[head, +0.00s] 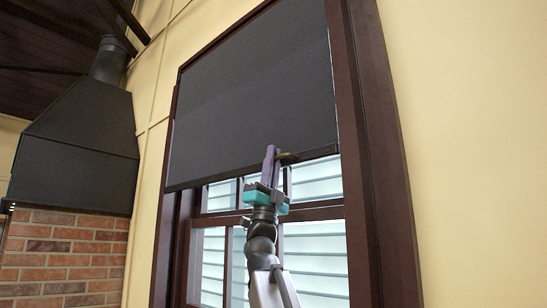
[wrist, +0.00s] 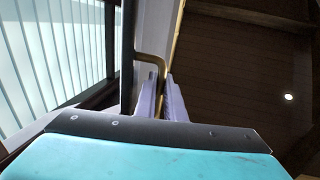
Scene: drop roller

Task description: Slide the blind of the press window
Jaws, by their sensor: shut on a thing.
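The dark grey blind (head: 252,95) covers the upper part of the press window in the head view, and its lower bar hangs about level above the window's middle rail. My gripper (head: 271,155) is raised at the blind's lower edge, right of its middle. In the wrist view my gripper (wrist: 162,100) has its two pale purple fingers close together around a brass-coloured pull (wrist: 152,58). The pull is bent and runs from the blind's dark edge (wrist: 128,60) to between the fingers. The exact contact is partly hidden by the fingers.
A dark wooden window frame (head: 362,150) borders the blind, with pale slats (head: 315,240) behind the glass below. A black hood (head: 75,150) over a brick chimney base (head: 65,250) stands at the left. The yellow wall (head: 460,130) at the right is bare.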

